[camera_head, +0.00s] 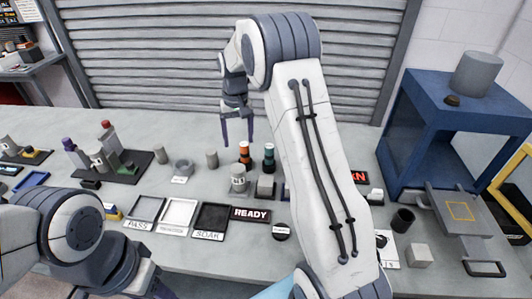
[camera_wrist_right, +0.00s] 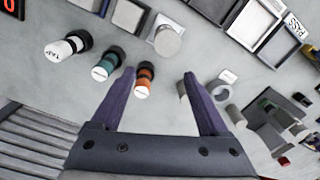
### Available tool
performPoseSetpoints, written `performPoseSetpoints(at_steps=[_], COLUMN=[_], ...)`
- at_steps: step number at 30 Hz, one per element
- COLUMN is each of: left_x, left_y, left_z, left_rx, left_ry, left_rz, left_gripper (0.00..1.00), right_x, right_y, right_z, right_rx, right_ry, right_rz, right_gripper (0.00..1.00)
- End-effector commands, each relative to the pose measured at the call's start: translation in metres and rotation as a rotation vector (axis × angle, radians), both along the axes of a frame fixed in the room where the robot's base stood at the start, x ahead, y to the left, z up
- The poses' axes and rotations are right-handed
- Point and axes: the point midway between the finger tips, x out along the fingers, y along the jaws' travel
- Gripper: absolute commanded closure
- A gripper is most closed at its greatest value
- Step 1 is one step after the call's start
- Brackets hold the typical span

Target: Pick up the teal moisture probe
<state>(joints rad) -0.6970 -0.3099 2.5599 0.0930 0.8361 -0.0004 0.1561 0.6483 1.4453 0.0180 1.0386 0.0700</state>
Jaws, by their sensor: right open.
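The teal moisture probe (camera_head: 268,157) stands upright on the grey bench, a dark cylinder with a teal band. It also shows in the right wrist view (camera_wrist_right: 106,65), left of my fingers. A similar orange-banded probe (camera_head: 244,154) stands just left of it in the head view, and in the wrist view this orange probe (camera_wrist_right: 144,80) appears close to my left-hand finger. My right gripper (camera_head: 238,142) is open and empty, behind and left of the probes. Its two purple fingers (camera_wrist_right: 158,75) point down. My left gripper is mostly cut off at the bottom of the head view.
A white-capped dark cylinder (camera_wrist_right: 68,47) stands beyond the teal probe in the wrist view. A grey cylinder (camera_head: 212,159) and a grey ring (camera_head: 184,168) stand to the left. Trays and a READY sign (camera_head: 250,214) lie in front. A blue stand (camera_head: 440,120) is at right.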

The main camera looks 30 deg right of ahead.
Motion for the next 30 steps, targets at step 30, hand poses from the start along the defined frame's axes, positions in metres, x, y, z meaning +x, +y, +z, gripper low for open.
performPoseSetpoints(at_steps=[30], left_x=[0.0], left_y=[0.0], left_z=[0.031], left_rx=[0.0], left_ry=[0.0], left_rz=[0.0], left_gripper=[0.5], right_x=[0.018], right_y=[-0.121], right_z=[-0.135], right_rx=[-0.012], right_ry=[0.018], right_rz=[-0.215], right_gripper=[0.22])
